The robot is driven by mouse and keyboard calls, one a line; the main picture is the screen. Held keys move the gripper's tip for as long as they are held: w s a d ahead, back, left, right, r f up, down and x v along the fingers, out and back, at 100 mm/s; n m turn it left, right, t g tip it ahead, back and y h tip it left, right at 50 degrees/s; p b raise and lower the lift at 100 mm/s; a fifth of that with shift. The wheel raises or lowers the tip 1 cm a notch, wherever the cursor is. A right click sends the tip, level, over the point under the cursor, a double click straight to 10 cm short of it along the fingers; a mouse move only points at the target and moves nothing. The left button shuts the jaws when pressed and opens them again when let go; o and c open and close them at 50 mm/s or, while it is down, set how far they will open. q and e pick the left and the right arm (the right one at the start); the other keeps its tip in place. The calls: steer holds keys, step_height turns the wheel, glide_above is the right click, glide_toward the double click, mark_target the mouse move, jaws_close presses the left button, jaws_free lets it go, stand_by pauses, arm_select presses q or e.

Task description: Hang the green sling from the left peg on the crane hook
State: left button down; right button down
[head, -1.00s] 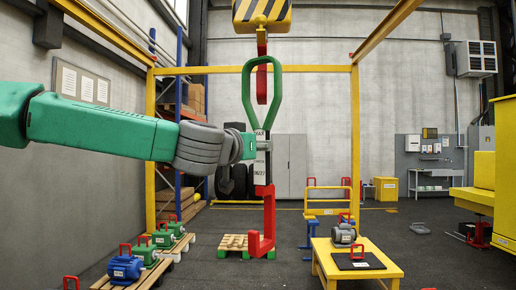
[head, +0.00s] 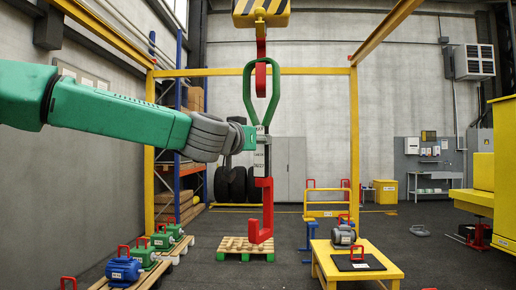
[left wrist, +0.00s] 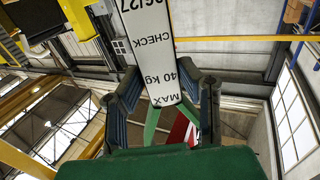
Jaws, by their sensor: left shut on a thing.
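The green sling (head: 247,95) is upright, a long loop with a white label plate (head: 261,158) and a red lower hook (head: 265,205) under it. My left gripper (head: 259,142) is shut on the sling at the plate, just below the loop. The left wrist view shows the plate (left wrist: 150,35) between the fingers, with the green strap (left wrist: 152,124) behind. The red crane hook (head: 261,80) hangs from a yellow-black block (head: 262,12). The loop's top overlaps the crane hook in the head view; I cannot tell whether the hook passes through it. My right gripper is not in view.
A yellow frame (head: 354,150) stands around the hanging area. A yellow table (head: 390,272) with a grey motor (head: 343,236) is at lower right. Blue and green motors (head: 124,270) sit on pallets at lower left. A wooden pallet (head: 232,244) lies behind the sling.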

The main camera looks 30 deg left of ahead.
mark_target(257, 161)
arm_select(q)
steer(key=shift+w+a+r+b, duration=0.1)
steer(key=shift+w+a+b, duration=0.15)
steer(key=shift+b, duration=0.4)
steer(key=shift+w+a+f+b, duration=0.1)
steer(key=shift+w+f+b, duration=0.15)
steer(key=shift+f+b, duration=0.3)
steer(key=shift+w+a+f+b, duration=0.1)
steer(key=shift+w+f+b, duration=0.15)
steer(key=shift+f, duration=0.45)
steer(key=shift+a+f+b, duration=0.1)
steer(key=shift+f+b, duration=0.65)
steer(key=shift+f, duration=0.2)
steer(key=shift+w+f, duration=0.1)
steer(key=shift+f, duration=0.1)
steer(key=shift+f, duration=0.3)
